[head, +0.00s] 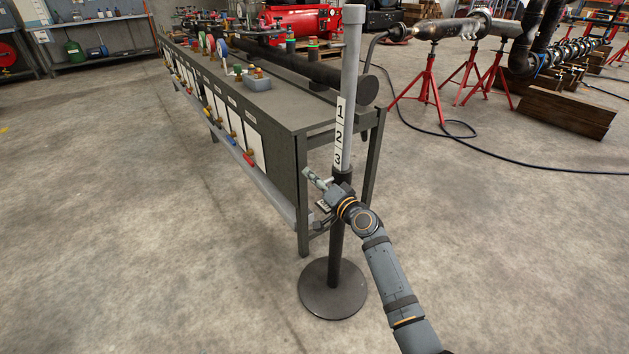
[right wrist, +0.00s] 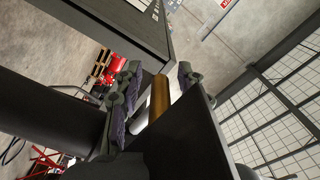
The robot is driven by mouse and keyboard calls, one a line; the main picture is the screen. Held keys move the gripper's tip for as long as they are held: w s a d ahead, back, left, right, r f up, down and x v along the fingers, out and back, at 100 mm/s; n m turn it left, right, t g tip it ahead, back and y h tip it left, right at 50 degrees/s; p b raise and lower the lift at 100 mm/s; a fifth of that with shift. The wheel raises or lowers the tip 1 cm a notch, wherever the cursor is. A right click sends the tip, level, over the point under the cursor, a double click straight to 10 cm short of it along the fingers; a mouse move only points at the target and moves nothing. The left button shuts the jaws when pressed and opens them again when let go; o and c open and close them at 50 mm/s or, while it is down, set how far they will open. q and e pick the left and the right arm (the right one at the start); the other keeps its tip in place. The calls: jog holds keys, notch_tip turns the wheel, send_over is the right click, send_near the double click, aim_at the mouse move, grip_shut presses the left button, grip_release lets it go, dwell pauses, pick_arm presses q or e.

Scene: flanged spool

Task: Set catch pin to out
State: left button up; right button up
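The stand is a dark post (head: 337,240) on a round base (head: 333,290), with a grey upper tube (head: 350,80) marked 1, 2, 3. My right gripper (head: 321,201) is at the collar height of the post, beside a small lettered plate whose words are too small to read. In the right wrist view a brass-coloured cylinder with a silver part, likely the catch pin (right wrist: 160,96), lies between the two fingers of my right gripper (right wrist: 157,92). The fingers stand apart, with gaps seeming to show beside it. The pin is not clear in the head view. My left gripper is not in view.
A long grey workbench (head: 270,110) stands just behind and left of the post, with its near leg close by. Red pipe stands (head: 430,90) and wooden blocks (head: 555,110) are at the back right. A black cable (head: 440,130) crosses the floor. The front floor is clear.

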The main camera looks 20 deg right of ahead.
grip_shut()
dwell(0.5)
jog(key=shift+a, duration=0.15)
jog(key=a, duration=0.1)
jog(key=s+a, duration=0.1)
jog(key=shift+a+p, duration=0.35)
jog(key=shift+p, duration=0.05)
jog(key=shift+c, duration=2)
grip_release()
jog(key=o, duration=0.4)
jog(key=shift+s+a, duration=0.1)
jog(key=shift+a, duration=0.1)
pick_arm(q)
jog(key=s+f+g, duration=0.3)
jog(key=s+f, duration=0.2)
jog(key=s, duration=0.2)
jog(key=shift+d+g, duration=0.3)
